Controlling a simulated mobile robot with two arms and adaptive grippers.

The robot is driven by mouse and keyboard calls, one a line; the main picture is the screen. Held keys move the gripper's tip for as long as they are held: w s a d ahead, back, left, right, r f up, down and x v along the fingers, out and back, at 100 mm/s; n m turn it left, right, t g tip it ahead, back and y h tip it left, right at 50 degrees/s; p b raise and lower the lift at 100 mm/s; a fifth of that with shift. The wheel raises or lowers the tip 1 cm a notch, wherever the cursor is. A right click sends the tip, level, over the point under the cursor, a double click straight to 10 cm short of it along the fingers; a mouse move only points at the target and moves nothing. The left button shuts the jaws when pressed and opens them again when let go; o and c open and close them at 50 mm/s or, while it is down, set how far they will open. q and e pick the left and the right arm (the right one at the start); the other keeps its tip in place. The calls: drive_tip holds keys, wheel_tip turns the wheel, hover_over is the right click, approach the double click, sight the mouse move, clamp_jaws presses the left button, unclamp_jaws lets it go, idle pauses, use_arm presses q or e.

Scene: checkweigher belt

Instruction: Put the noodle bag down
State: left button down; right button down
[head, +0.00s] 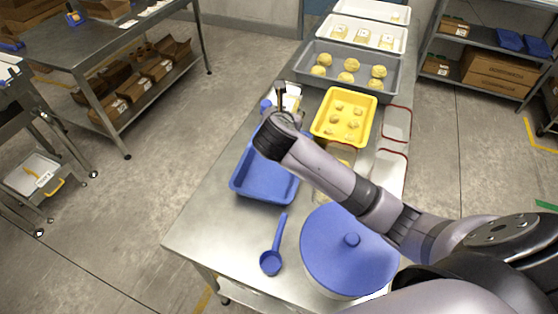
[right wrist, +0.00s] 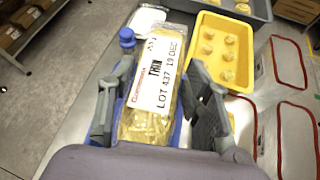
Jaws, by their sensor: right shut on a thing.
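The noodle bag (right wrist: 150,125) is clear with yellow noodles and a white label reading THIN, LOT 437, 19 DEC. It fills the middle of the right wrist view. My right gripper (right wrist: 162,78) is shut on it, with a dark finger along each side. In the head view my right wrist hides most of the gripper and bag, at the far end of the blue tray (head: 262,190). Blue tray edges show around the bag in the wrist view; I cannot tell whether the bag touches the tray. My left gripper is not in view.
A yellow tray (head: 318,128) of noodle nests stands right of the gripper, with a grey tray (head: 300,66) behind. Red-rimmed clear containers (head: 397,124) line the right edge. A blue scoop (head: 272,261) and blue-lidded pot (head: 335,262) are in front. A blue-capped bottle (right wrist: 127,38) is near the bag.

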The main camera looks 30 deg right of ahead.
wheel_tip(320, 180, down, 18)
drive_tip(key=shift+r+p, duration=0.15)
drive_tip(key=shift+p, duration=0.35)
drive_tip(key=shift+f, duration=0.25)
drive_tip(key=shift+f, duration=0.35)
drive_tip(key=c, duration=1.1)
unclamp_jaws()
drive_tip(key=shift+s, duration=0.1)
drive_tip(key=shift+r, duration=0.25)
drive_tip(key=v, duration=1.2)
drive_tip(key=shift+r+b, duration=0.3)
drive_tip(key=shift+b, duration=0.15)
